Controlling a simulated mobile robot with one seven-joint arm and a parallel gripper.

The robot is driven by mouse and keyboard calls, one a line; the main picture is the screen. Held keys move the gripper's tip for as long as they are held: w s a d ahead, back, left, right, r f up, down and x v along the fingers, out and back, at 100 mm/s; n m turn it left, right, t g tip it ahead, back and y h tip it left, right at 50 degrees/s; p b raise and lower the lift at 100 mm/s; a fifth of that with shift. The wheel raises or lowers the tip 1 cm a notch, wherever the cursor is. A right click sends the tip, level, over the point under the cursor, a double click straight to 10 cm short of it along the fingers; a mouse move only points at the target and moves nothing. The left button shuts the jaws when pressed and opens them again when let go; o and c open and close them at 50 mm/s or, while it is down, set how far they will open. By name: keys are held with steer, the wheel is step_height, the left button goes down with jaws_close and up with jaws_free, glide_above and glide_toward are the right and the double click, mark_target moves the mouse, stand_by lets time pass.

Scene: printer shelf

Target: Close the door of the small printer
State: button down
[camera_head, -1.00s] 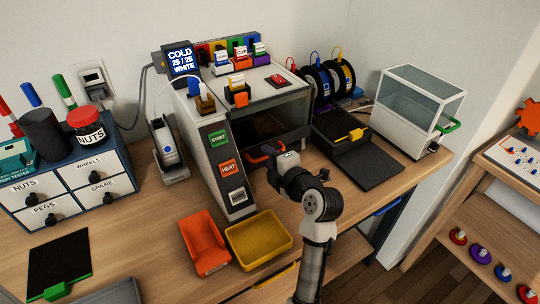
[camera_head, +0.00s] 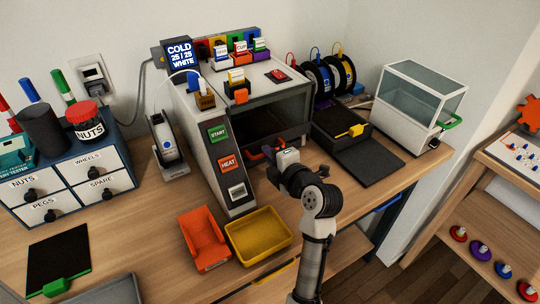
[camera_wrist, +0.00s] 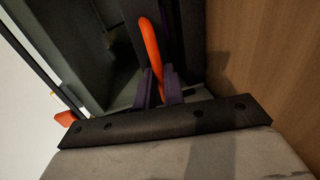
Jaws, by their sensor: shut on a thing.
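The grey printer (camera_head: 206,150) stands mid-table with START and HEAT buttons on its slanted front. Its dark opening (camera_head: 275,122) is visible above a dark door bar (camera_head: 298,141) at the lower front. An orange handle (camera_head: 254,155) is at that bar. My gripper (camera_head: 272,155) is at the handle, low in front of the opening. In the wrist view, my gripper's purple fingers (camera_wrist: 163,86) are shut on the upright orange handle (camera_wrist: 149,42). I cannot tell how far the door stands from its frame.
An orange tray (camera_head: 203,248) and a yellow tray (camera_head: 283,238) lie in front of the printer. A black plate (camera_head: 370,162) and a glass-sided box (camera_head: 415,118) with a green handle stand to the right. Coloured blocks sit on the printer's top.

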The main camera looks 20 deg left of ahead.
steer(key=shift+f+b, duration=1.75)
steer(key=shift+b, duration=0.05)
steer(key=shift+f, duration=0.1)
steer(key=c, duration=1.5)
jaws_free()
steer(key=shift+d, duration=0.1)
steer(key=v, duration=0.4)
steer(key=b+v, duration=0.1)
steer(key=v, duration=0.6)
steer(key=shift+s+d+r+b, duration=0.2)
steer(key=shift+d+r+b, duration=0.05)
steer(key=shift+r+b, duration=0.1)
steer(key=shift+p+v, duration=0.8)
steer(key=shift+p, duration=0.4)
steer(key=shift+s+d+f, duration=0.1)
steer(key=shift+s+f, duration=0.05)
